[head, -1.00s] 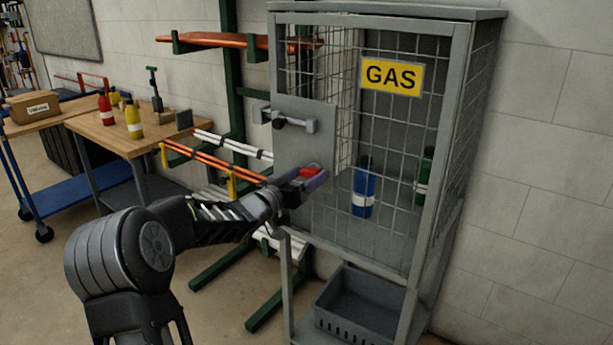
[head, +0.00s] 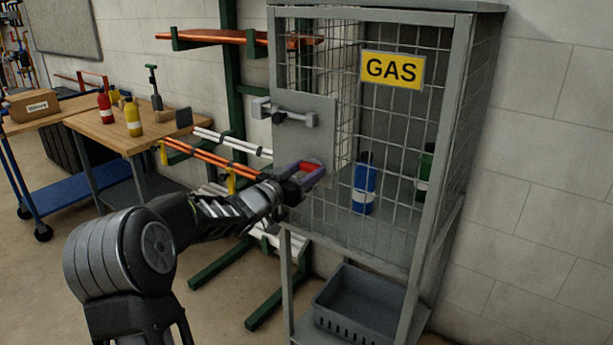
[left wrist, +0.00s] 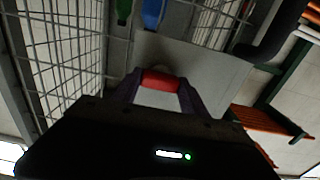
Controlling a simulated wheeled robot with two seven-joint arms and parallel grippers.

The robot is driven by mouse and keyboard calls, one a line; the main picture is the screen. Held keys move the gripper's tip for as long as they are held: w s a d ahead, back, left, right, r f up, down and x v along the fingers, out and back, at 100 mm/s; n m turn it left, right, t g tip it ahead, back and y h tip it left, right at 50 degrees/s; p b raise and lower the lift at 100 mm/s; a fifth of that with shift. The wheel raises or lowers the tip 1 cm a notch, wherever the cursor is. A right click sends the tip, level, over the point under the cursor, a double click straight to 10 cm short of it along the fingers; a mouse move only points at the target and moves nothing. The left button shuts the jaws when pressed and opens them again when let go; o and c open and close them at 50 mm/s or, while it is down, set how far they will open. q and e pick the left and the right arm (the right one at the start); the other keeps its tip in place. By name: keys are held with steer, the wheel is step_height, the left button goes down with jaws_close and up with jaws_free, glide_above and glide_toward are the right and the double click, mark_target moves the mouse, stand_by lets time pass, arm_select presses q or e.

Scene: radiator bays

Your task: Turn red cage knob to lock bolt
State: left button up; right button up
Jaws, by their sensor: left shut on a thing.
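The gas cage (head: 447,150) is a grey mesh cabinet with a yellow GAS sign (head: 392,70). A grey plate (head: 300,140) on its front carries a grey sliding bolt (head: 292,114) and, lower down, the red knob (head: 311,167). My left gripper (head: 314,176) is at the plate with its purple fingers shut on the red knob. In the left wrist view the red knob (left wrist: 160,81) lies between the two fingertips, against the grey plate (left wrist: 190,55). My right gripper is not in view.
Blue (head: 364,185) and green (head: 426,172) bottles stand inside the cage. A grey crate (head: 365,305) sits on the shelf below. A green rack (head: 235,95) with pipes stands left of the cage, and a wooden table (head: 130,130) with bottles stands further left.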

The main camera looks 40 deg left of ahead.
arm_select(q)
steer(key=o, duration=1.4)
steer(key=shift+s, duration=0.1)
steer(key=s, duration=0.7)
steer(key=shift+s+d, duration=0.1)
steer(key=shift+s, duration=0.25)
